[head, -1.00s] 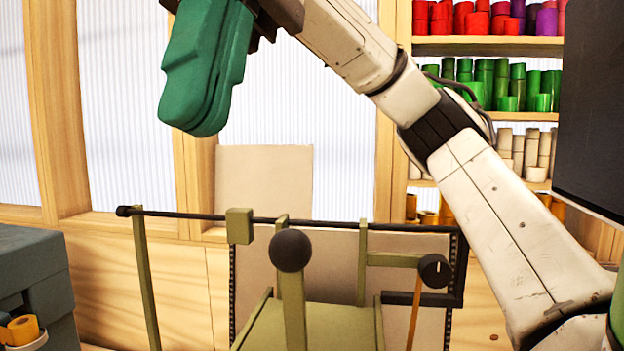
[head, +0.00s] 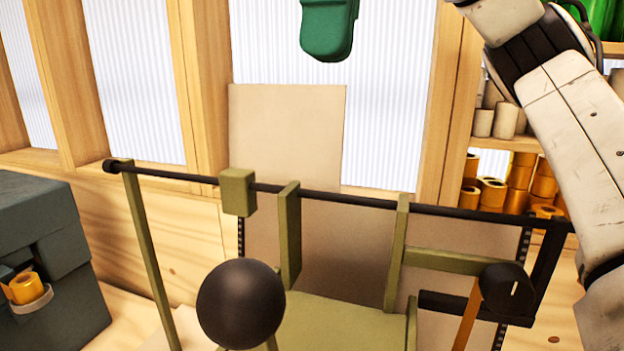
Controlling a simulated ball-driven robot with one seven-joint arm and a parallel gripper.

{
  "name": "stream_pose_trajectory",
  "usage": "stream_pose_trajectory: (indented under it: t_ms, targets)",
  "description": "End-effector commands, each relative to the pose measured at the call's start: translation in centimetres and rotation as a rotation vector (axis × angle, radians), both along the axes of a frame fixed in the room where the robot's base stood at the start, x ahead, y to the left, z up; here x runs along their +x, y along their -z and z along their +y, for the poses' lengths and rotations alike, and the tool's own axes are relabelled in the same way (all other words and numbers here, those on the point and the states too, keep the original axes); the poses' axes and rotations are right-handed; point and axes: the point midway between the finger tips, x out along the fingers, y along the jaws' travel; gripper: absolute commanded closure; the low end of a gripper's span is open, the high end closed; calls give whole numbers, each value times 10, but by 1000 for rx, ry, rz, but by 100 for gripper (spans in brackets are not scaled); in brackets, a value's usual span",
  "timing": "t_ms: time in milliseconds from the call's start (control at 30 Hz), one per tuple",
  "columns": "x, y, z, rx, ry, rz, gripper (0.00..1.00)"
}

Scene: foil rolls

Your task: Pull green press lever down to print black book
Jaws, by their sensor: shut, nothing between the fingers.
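The olive-green press (head: 345,318) stands in the lower middle of the head view, with a black bar across its top. Its lever ends in a large round black knob (head: 241,304) at the lower front; only a little of the lever's green shaft shows below the knob. My gripper (head: 327,45) has green fingers, points down and is shut and empty. It appears at the top of the view, well above the press and apart from the knob. No black book can be made out.
A beige board (head: 285,140) stands upright behind the press. A dark grey box (head: 65,265) with a gold foil roll (head: 26,288) is at the left. Shelves with gold rolls (head: 520,180) are behind at the right. A black handle (head: 507,290) sits at the press's right.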

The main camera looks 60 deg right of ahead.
Motion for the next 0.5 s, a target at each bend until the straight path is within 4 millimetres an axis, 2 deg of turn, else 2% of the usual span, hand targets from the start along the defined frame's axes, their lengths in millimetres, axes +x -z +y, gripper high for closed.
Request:
stream_pose_trajectory:
  t_ms: [367,500]
  targets:
    - [0,0,0,0,0,0,100]
    - [0,6,1,0,-1,1,100]
